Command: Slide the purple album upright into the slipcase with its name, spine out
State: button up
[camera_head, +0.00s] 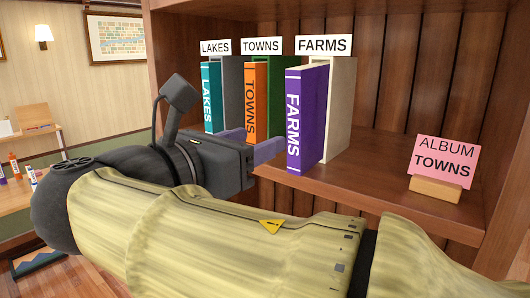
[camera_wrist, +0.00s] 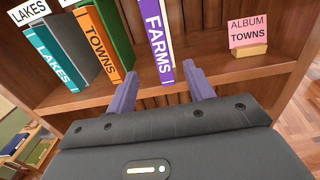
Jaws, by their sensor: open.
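The purple album (camera_head: 307,118), marked FARMS on its spine, stands upright with the spine facing out. It is at the cream slipcase (camera_head: 341,105) under the FARMS label (camera_head: 323,45), and its front part sticks out past the case. How deep it sits inside cannot be told. My gripper (camera_head: 264,142) is open, in front of the shelf and to the left of the album in the head view. In the wrist view the lower end of the purple album (camera_wrist: 157,45) shows between the two spread fingers (camera_wrist: 160,72). I see no clear contact.
An orange TOWNS album (camera_head: 256,100) stands in a green slipcase and a teal LAKES album (camera_head: 210,98) in a grey one, both left of FARMS. A pink card reading ALBUM TOWNS (camera_head: 444,160) stands on a wooden block at right. The shelf (camera_head: 375,172) between is clear.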

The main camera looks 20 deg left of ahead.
jog(key=shift+s+a, duration=0.1)
jog(key=shift+s, duration=0.2)
jog(key=shift+c, duration=0.2)
